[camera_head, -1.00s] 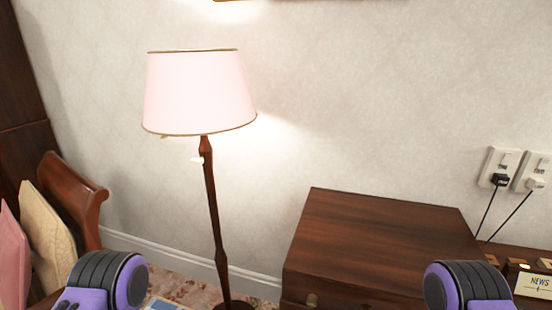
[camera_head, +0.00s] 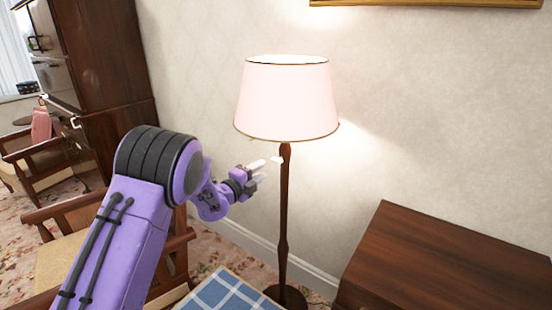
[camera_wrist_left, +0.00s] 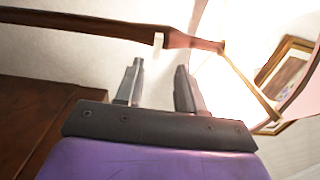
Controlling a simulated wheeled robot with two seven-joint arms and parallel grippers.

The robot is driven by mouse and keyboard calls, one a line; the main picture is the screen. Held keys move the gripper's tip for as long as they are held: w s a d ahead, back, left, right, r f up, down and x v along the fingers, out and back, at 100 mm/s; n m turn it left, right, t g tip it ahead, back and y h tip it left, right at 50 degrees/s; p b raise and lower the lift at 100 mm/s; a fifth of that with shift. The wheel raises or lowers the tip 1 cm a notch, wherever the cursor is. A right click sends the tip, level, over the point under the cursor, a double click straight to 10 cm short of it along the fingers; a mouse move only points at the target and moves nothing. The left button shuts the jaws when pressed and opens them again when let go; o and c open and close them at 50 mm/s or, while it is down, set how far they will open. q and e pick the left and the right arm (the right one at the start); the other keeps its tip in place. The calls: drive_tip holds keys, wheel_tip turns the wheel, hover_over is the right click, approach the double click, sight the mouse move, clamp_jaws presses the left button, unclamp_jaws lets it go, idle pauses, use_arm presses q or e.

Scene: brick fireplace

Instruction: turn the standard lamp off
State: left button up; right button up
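The standard lamp (camera_head: 288,98) is lit, with a pink shade on a dark wooden pole (camera_head: 284,215). A small white switch (camera_head: 277,160) sticks out from the pole just below the shade. My left gripper (camera_head: 262,171) is at switch height, just left of the pole. In the left wrist view its two fingers (camera_wrist_left: 160,65) are apart with nothing between them. The white switch (camera_wrist_left: 158,40) shows just past the fingertips, in line with the gap, on the pole (camera_wrist_left: 90,25). The bright shade (camera_wrist_left: 215,85) is at the right. My right gripper is out of view.
A dark wooden cabinet (camera_head: 440,265) stands right of the lamp. A wooden chair (camera_head: 60,265) is behind my left arm, with a blue checked cloth (camera_head: 230,292) below the gripper. The wall is close behind the lamp.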

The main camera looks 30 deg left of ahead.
sight(274, 162)
use_arm(q)
drive_tip(key=w, duration=0.3)
drive_tip(key=w+d+p, duration=0.1)
drive_tip(key=w, duration=0.2)
drive_tip(key=w+p, duration=0.1)
drive_tip(key=w, duration=0.2)
drive_tip(key=shift+w+d+f, duration=0.1)
drive_tip(key=shift+d+f, duration=0.05)
drive_tip(key=shift+f, duration=0.05)
clamp_jaws()
